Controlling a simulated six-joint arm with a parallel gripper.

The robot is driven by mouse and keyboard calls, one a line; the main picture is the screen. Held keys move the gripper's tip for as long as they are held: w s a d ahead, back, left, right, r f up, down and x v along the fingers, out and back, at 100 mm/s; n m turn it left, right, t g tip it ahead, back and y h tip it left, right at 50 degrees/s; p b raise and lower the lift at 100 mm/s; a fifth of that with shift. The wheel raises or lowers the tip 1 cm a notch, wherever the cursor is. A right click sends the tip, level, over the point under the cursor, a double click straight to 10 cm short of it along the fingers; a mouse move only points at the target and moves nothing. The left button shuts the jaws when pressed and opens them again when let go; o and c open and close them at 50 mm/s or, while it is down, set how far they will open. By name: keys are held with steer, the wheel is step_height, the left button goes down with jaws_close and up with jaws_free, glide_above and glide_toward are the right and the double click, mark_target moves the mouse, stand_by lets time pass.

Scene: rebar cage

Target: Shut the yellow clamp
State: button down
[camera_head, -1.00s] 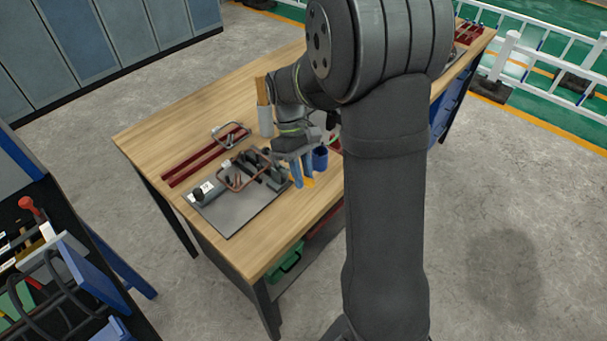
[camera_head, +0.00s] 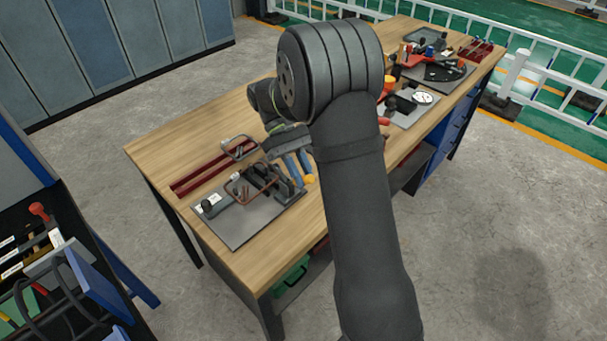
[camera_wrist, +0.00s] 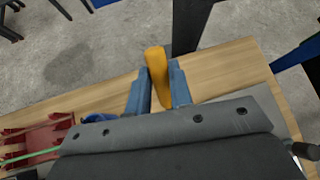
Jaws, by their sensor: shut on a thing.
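The clamp's yellow handle (camera_wrist: 156,66) lies between the two blue fingers of my gripper (camera_wrist: 158,93) in the wrist view. My gripper is shut on this handle. In the head view my gripper (camera_head: 297,166) is at the right end of the grey plate (camera_head: 238,227), and the handle's yellow tip (camera_head: 310,180) shows beside the fingers. Dark clamp parts (camera_head: 284,182) stand on the plate close to the fingers. My arm and the fingers hide much of the clamp, and its jaw position cannot be made out.
Bent rebar loops (camera_head: 252,184) lie over the plate. Red rails (camera_head: 212,168) lie behind it on the wooden table (camera_head: 165,150). Other boards with tools (camera_head: 440,72) are at the table's far right. The table's left end is clear. A dark tool cart (camera_head: 60,265) stands at the lower left.

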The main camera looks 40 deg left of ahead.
steer(key=c, duration=1.3)
jaws_free()
